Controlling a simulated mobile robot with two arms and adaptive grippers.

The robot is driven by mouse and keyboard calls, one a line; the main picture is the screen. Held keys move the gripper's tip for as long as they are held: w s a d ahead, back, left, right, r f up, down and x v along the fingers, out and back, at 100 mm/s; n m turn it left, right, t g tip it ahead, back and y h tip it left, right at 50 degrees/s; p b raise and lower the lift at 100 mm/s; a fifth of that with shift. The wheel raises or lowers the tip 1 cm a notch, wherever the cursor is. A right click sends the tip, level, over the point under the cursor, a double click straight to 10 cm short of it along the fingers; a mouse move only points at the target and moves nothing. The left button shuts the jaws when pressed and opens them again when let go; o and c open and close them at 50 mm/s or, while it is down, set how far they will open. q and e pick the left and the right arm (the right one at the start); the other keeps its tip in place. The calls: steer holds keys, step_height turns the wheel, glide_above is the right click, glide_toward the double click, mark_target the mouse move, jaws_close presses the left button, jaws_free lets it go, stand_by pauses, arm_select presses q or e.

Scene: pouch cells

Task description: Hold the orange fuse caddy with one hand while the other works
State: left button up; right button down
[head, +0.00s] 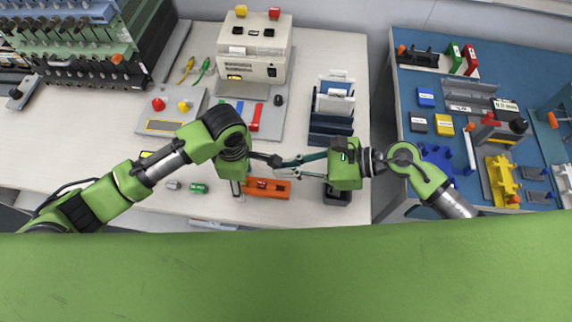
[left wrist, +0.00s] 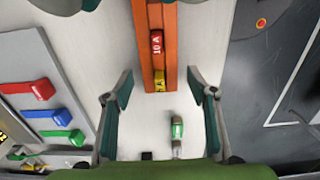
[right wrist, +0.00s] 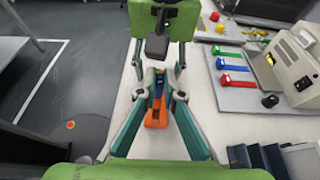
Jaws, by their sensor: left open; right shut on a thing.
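The orange fuse caddy (head: 267,190) lies on the white bench at the front. In the left wrist view the caddy (left wrist: 172,55) holds a red 10 A fuse (left wrist: 157,45) and a yellow fuse (left wrist: 159,80) in its channel. My left gripper (left wrist: 160,95) is open and empty, over the near end of the caddy, fingers apart on either side. A green fuse (left wrist: 177,130) lies loose on the bench beyond the caddy's end.
A panel with red, green and blue levers (right wrist: 235,68) and a beige tester (head: 255,48) stand behind. A dark rack (head: 332,110) stands right of them. A small grey cylinder (head: 172,185) lies left of the green fuse. A blue table (head: 415,75) is at right.

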arm_select(q)
step_height(320, 180, up, 11)
stand_by(0.3)
